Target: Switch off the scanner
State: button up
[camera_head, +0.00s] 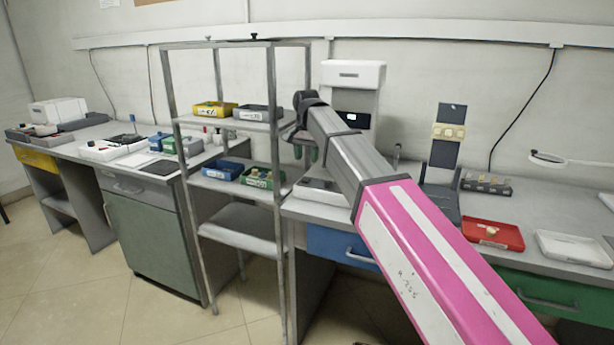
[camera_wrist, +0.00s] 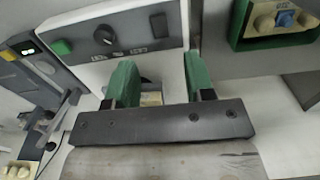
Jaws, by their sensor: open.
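A white device with a dark control panel (camera_wrist: 125,32) is at the top of the wrist view. Its panel has a green button (camera_wrist: 62,47), a black knob (camera_wrist: 103,35) and a dark rocker-like switch (camera_wrist: 159,27). I cannot read its labels, so I cannot tell for sure that it is the scanner. In the head view a tall white device (camera_head: 353,75) with a small dark screen stands on the right bench, partly behind my arm. My gripper (camera_wrist: 157,80) is open, its green fingers in front of the panel's lower edge. In the head view my gripper (camera_head: 305,152) is near the shelf's right post.
A metal shelf rack (camera_head: 273,90) with small bins stands close left of my gripper. A green tray (camera_wrist: 290,38) is at the wrist view's upper right. A red tray (camera_head: 492,234) and a white tray (camera_head: 573,249) lie on the right bench.

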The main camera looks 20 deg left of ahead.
aim_at(306, 180)
notch_tip(306, 180, down, 8)
jog(key=shift+r, duration=0.25)
